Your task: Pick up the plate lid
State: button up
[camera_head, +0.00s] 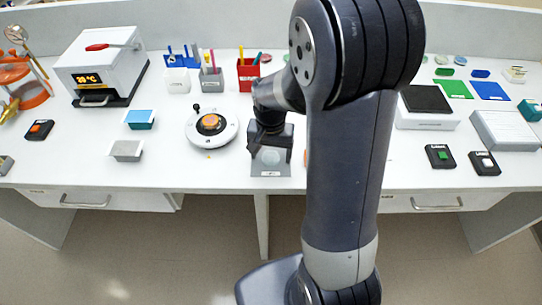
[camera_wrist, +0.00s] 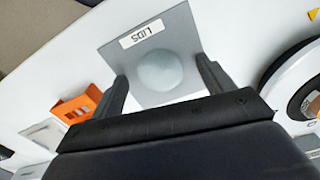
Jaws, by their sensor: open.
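The plate lid (camera_wrist: 160,71) looks like a pale grey-green round disc. It lies on a grey square pad (camera_wrist: 128,58) labelled LIDS. My gripper (camera_wrist: 165,80) is open, with one finger on each side of the lid in the wrist view. I cannot tell whether the fingers touch the lid or how high they are above the pad. In the head view my gripper (camera_head: 270,142) is over the pad (camera_head: 271,172) near the bench's front, and the lid (camera_head: 271,156) shows below it, partly hidden.
A white round device (camera_head: 228,128) with an orange centre stands just left of the pad. An orange holder (camera_wrist: 75,105) is close by in the wrist view. A blue-topped box (camera_head: 140,119) and a grey box (camera_head: 126,150) are farther left. My arm hides the bench to the right.

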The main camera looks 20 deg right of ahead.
jog(key=shift+f, duration=0.1)
jog(key=c, duration=1)
jog(key=shift+c, duration=0.2)
